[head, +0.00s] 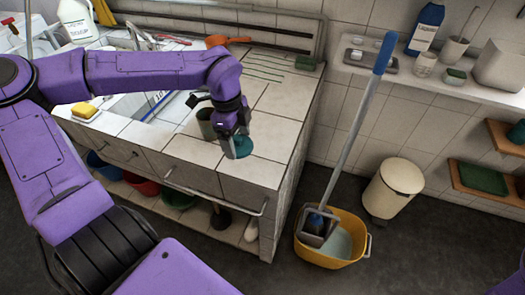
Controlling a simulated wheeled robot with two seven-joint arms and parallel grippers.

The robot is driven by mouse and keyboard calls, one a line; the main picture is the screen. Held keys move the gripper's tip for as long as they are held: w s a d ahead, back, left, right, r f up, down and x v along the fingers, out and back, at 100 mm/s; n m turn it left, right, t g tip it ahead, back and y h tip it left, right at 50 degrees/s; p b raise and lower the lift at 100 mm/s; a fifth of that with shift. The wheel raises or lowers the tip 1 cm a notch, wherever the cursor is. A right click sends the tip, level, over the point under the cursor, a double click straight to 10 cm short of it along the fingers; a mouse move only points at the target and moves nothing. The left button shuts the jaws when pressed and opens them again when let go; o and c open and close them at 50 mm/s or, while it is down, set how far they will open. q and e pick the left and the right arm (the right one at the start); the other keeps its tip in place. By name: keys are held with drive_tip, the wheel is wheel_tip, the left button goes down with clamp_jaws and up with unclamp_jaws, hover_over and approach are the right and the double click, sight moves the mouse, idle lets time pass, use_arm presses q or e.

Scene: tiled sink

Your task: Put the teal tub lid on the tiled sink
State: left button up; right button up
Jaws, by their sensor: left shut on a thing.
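The teal tub lid (241,149) shows just below my left gripper (230,143), over the front right part of the tiled sink top (276,139). My left gripper points down and is shut on the lid. The fingers cover part of the lid. I cannot tell whether the lid touches the tiles. My right gripper is not in view.
A dark green cup (206,124) stands just left of the gripper. A yellow sponge (85,110) lies at the basin's left. An orange scoop (226,41) lies at the back. A yellow mop bucket (333,239) and cream bin (393,190) stand on the floor right.

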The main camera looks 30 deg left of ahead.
sight(244, 138)
use_arm(q)
drive_tip(key=w+f+b, duration=0.2)
drive_tip(key=shift+w, duration=0.4)
drive_tip(key=w+f, duration=0.2)
drive_tip(key=w+f+p, duration=0.1)
drive_tip(key=w+f, duration=0.1)
drive_tip(key=w, duration=0.1)
drive_tip(key=w+f+p, duration=0.1)
drive_tip(key=w+f, duration=0.1)
drive_tip(key=w, duration=0.1)
drive_tip(key=shift+d+f, duration=0.2)
drive_tip(key=shift+f, duration=0.05)
wheel_tip(244, 138, down, 2)
drive_tip(key=shift+d+f+p, duration=0.1)
drive_tip(key=shift+f+p, duration=0.1)
drive_tip(key=shift+p, duration=0.5)
drive_tip(key=shift+f, duration=0.5)
drive_tip(key=o, duration=0.9)
drive_tip(key=shift+r, duration=0.35)
drive_tip(key=shift+s+a+r+b, duration=0.1)
drive_tip(key=shift+a+r+b, duration=0.25)
drive_tip(key=shift+r, duration=1.6)
drive_tip(key=shift+w+a+r+b, duration=0.15)
drive_tip(key=shift+r+b, duration=0.3)
drive_tip(key=shift+r, duration=1.45)
drive_tip(key=shift+s+a+r+b, duration=0.15)
drive_tip(key=shift+a+r+b, duration=0.2)
drive_tip(key=shift+r, duration=1.6)
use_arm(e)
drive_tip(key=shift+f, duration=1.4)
